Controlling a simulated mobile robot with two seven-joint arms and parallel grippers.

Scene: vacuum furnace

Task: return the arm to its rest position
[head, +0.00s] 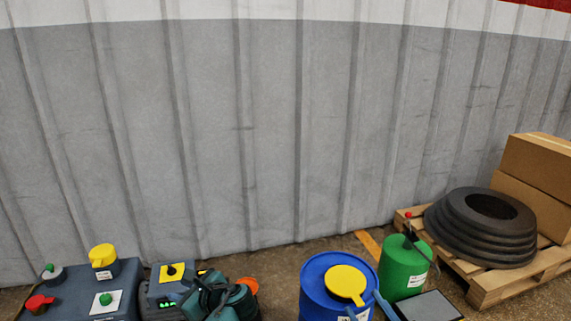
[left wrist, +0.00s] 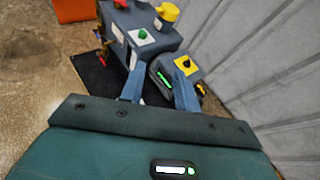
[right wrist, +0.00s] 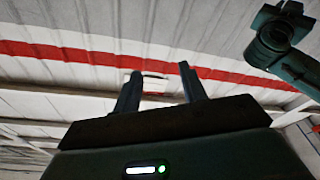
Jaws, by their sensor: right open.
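My left gripper (left wrist: 159,80) is open and empty in the left wrist view, its two blue-grey fingers apart and pointing toward the control boxes. In the head view its teal body (head: 216,298) shows low, just right of the smaller box; its fingertips are hard to make out. My right gripper (right wrist: 158,85) is open and empty, its fingers pointing up toward the wall and roof. In the head view its blue-grey fingers (head: 366,303) rise at the bottom edge, in front of the blue drum. Part of a teal arm link shows at upper right in the right wrist view.
A large control box (head: 75,290) and a smaller box (head: 165,291) stand at lower left. A blue drum (head: 314,291) with a yellow lid and a green canister (head: 402,270) stand at lower right. A pallet (head: 490,290) holds black rings and cartons. A grey wall (head: 270,130) fills the back.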

